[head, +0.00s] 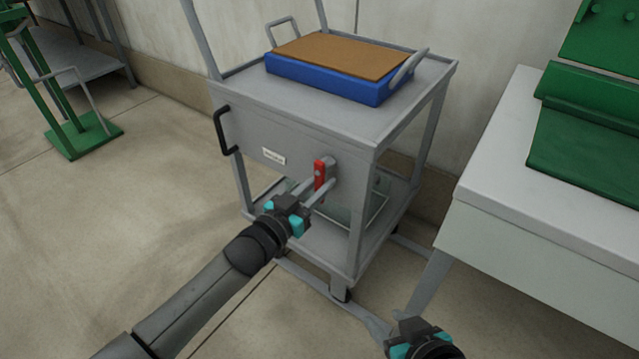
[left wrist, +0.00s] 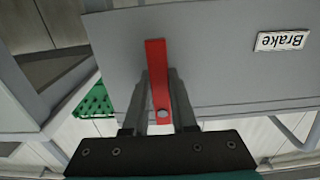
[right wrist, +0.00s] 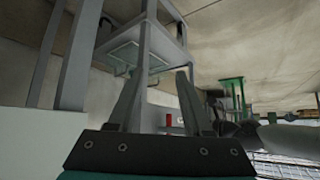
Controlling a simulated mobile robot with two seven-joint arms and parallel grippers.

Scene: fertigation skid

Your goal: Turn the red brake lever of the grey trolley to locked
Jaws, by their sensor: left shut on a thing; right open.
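The grey trolley (head: 300,125) stands against the wall, with a label plate (head: 273,156) on its front panel that reads "Brake" in the left wrist view (left wrist: 282,41). The red brake lever (head: 320,174) is on that panel, right of the label. In the left wrist view the lever (left wrist: 156,70) lies between the fingers, with a round pivot or bolt near its lower end. My left gripper (head: 322,188) is shut on the lever. My right gripper (head: 415,325) is open and empty, low at the front right; its fingers also show in the right wrist view (right wrist: 160,95).
A blue tray (head: 325,88) with a brown top and two handles sits on the trolley. A black handle (head: 222,130) sticks out at its left. A white table (head: 540,225) with green parts stands close on the right. A green stand (head: 85,135) is far left. The floor at left is clear.

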